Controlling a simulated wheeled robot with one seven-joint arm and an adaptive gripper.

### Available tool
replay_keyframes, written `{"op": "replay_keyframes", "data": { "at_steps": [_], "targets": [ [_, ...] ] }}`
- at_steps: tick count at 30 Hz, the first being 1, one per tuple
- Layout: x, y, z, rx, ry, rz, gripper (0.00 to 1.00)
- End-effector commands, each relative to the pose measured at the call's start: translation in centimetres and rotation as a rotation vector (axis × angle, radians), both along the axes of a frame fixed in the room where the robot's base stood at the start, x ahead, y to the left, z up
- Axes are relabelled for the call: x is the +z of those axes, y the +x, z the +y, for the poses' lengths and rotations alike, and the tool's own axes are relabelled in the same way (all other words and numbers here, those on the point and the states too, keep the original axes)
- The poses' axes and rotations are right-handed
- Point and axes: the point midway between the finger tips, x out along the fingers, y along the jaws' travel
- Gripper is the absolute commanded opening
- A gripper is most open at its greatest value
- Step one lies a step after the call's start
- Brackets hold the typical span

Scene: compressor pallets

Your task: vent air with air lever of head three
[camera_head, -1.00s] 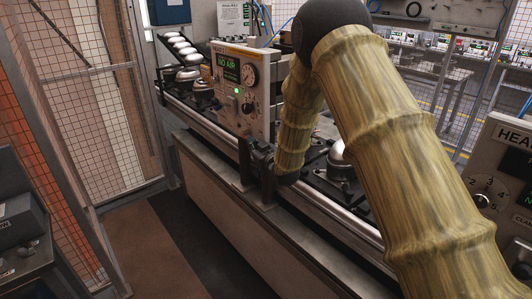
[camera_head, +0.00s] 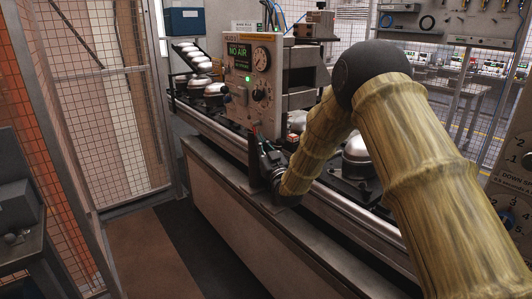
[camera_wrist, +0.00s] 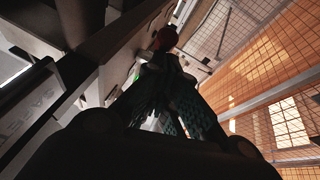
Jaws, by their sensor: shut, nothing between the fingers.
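A grey control panel (camera_head: 237,95) with a green NO AIR display (camera_head: 239,52), a round gauge (camera_head: 261,59) and a lit green lamp (camera_head: 248,77) stands over the conveyor. Its head number is too small to read surely. My gripper (camera_head: 262,147) is shut and empty, just below the panel's lower front corner. In the wrist view, a dark red knob (camera_wrist: 165,38), perhaps the air lever, shows just beyond my dark fingertips (camera_wrist: 163,62). I cannot tell whether they touch it.
The conveyor rail (camera_head: 345,212) runs below my arm, with domed compressors (camera_head: 357,150) on it. A mesh fence (camera_head: 95,100) stands at the left. A second panel (camera_head: 512,185) is at the right edge. The floor left of the conveyor is clear.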

Motion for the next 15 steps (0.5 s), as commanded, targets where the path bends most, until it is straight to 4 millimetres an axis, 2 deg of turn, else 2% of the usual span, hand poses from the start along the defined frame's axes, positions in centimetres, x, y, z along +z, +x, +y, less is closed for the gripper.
{"op": "replay_keyframes", "data": {
  "at_steps": [1,15],
  "targets": [
    [-1.1,0.1,0.2,0.001,0.015,-0.02,0.0],
    [-2.3,1.2,1.0,0.002,0.148,-0.221,0.0]
  ]
}}
